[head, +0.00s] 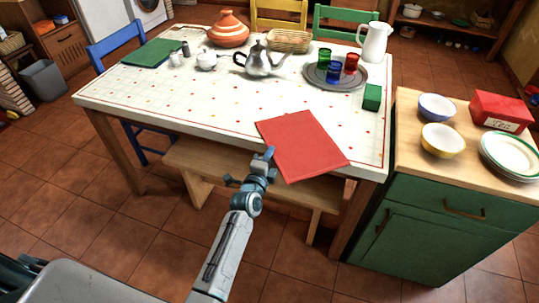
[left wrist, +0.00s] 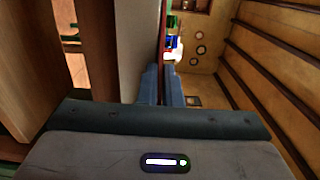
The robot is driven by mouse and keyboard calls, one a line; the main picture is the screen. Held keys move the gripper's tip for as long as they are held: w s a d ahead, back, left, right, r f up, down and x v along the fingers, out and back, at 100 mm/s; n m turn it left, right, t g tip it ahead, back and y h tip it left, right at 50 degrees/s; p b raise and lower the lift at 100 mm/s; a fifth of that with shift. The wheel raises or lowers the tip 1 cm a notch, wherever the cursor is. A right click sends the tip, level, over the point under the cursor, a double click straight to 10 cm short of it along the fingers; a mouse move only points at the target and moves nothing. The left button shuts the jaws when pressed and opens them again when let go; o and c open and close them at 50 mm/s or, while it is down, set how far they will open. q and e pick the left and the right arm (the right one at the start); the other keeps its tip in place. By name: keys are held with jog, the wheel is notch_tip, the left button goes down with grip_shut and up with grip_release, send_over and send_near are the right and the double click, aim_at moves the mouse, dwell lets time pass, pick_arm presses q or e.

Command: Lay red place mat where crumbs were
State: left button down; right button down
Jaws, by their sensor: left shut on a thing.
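The red place mat (head: 302,146) is flat and reaches past the front edge of the white patterned table (head: 200,100), toward its right end. My left gripper (head: 268,155) is shut on the mat's near left edge. In the left wrist view, the mat (left wrist: 163,42) shows edge-on as a thin red strip between the blue fingers (left wrist: 161,85). I cannot tell whether the mat's far part touches the table top. No crumbs show on the visible table top. My right gripper is not in view.
A round tray (head: 335,84) with coloured glasses and a green box (head: 372,97) stand beyond the mat. A silver teapot (head: 260,62) and white jug (head: 374,42) are farther back. A bench (head: 220,172) is below the table front. A green cabinet (head: 440,225) stands at right.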

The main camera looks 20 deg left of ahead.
pick_arm(q)
jog(key=c, duration=1.6)
grip_release()
